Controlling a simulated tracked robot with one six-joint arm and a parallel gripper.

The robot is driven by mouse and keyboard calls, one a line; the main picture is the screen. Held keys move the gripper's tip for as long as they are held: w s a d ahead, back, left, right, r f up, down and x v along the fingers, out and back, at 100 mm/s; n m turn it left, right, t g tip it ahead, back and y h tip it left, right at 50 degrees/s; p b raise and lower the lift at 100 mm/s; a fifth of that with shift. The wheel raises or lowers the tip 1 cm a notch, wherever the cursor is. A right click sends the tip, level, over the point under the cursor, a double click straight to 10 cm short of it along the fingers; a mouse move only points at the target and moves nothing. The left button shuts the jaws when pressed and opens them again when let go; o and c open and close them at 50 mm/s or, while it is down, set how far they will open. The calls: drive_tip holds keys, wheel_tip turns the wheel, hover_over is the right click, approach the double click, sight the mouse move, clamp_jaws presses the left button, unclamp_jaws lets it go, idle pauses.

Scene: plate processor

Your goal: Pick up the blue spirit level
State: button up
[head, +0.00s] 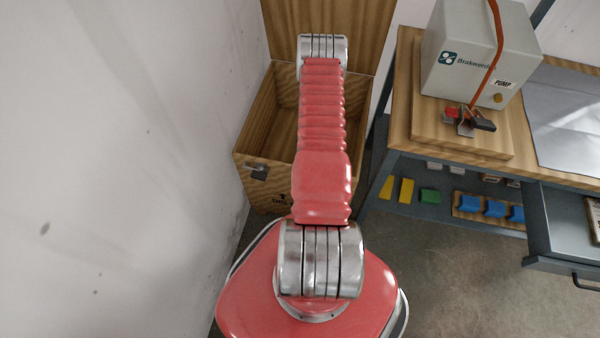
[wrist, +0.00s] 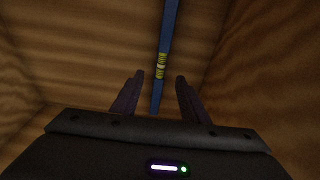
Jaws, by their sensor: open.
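The blue spirit level (wrist: 168,35) shows in the wrist view as a long narrow blue bar with a yellow vial section, running from the top edge down to between my fingers. It is inside the wooden box, and its upper end is out of view. My gripper (wrist: 158,82) is open, one finger on each side of the level's lower end. I cannot tell whether either finger touches it. In the head view my arm reaches into the open wooden box (head: 262,185), and the gripper and the level are hidden there.
The box's raised lid (head: 372,30) stands behind my arm. A white wall is close on the left. On the right is a workbench (head: 405,75) with a pump unit (head: 480,55), several small blocks below and an open drawer (head: 580,235). Box walls surround my gripper.

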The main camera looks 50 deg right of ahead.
drive_tip(key=shift+w+a+f, duration=0.1)
drive_tip(key=shift+w+f, duration=0.05)
drive_tip(key=shift+f, duration=1)
drive_tip(key=shift+w+a+f, duration=0.1)
drive_tip(key=shift+w+f, duration=0.05)
drive_tip(key=shift+f, duration=0.95)
drive_tip(key=shift+w+a+f, duration=0.1)
drive_tip(key=shift+w+f, duration=0.05)
drive_tip(key=shift+f, duration=1.15)
drive_tip(key=shift+w+a+f, duration=0.1)
drive_tip(key=shift+f, duration=1.2)
drive_tip(key=shift+c, duration=0.6)
drive_tip(key=shift+d, duration=0.1)
clamp_jaws()
